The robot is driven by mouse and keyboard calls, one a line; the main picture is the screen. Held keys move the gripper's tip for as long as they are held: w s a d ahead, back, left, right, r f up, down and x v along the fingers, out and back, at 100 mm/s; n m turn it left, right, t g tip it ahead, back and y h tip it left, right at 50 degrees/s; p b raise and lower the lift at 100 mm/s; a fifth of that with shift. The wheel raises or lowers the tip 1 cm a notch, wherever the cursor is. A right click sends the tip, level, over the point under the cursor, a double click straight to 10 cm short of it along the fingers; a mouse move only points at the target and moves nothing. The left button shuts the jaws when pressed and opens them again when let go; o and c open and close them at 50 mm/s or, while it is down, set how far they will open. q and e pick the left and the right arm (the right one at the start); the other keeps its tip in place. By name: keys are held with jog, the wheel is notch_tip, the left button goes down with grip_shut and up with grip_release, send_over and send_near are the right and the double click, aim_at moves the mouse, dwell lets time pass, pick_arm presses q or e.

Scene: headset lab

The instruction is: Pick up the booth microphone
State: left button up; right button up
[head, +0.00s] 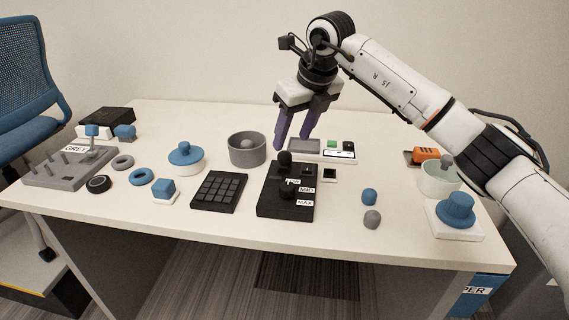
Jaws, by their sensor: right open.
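No object is clearly recognisable as the booth microphone. A small dark round-headed piece (284,158) shows at the far end of a black box (272,200) labelled MID and MAX; I cannot tell if it is the microphone or part of the box. My right gripper (292,143) comes in from the right and points down, with its purple fingers apart and empty. Its fingertips show just above and behind that dark piece, and the gap between them is hard to judge. My left gripper is not in view.
A grey bowl (247,150) stands left of the gripper, and a black keypad (219,190) is in front of it. A flat tray (338,152) lies right of the fingers. Blue and grey balls, rings and a peg board (50,177) spread over the white table (330,240).

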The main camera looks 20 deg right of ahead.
aim_at(285, 153)
jog(key=x, duration=0.6)
jog(key=shift+a+f, duration=0.25)
jog(key=shift+a, duration=0.15)
jog(key=c, duration=1.1)
jog(key=shift+r, duration=0.1)
jog(key=shift+c, duration=0.2)
notch_tip(285, 153, up, 10)
jog(key=shift+p, duration=0.35)
